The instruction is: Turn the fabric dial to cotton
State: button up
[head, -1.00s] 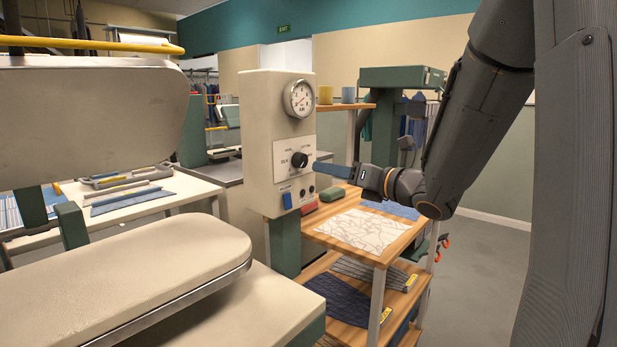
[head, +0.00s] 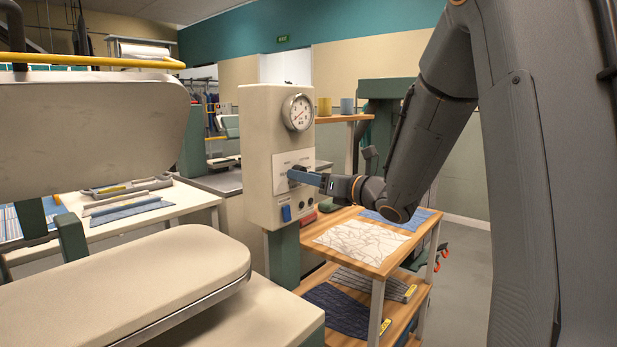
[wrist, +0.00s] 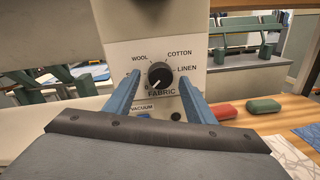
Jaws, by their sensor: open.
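The black fabric dial (wrist: 159,75) sits on a pale plate (wrist: 120,55) of the cream control box (head: 258,150). The plate reads WOOL, COTTON, LINEN and FABRIC; another label at the left is mostly hidden behind a finger. The dial's white mark appears to point down and left, away from COTTON at the upper right. My gripper (wrist: 159,77) is open, with one blue finger on each side of the dial and a gap showing beside it. In the head view my gripper (head: 296,175) is at the plate and hides most of the dial.
A round gauge (head: 298,112) is above the dial. A blue vacuum switch (head: 286,213) and dark buttons are below it. A wooden table (head: 340,262) with folded cloth stands right of the box. The press's padded board (head: 130,280) lies at the left.

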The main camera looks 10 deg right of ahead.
jog(key=c, duration=1)
jog(key=shift+c, duration=0.2)
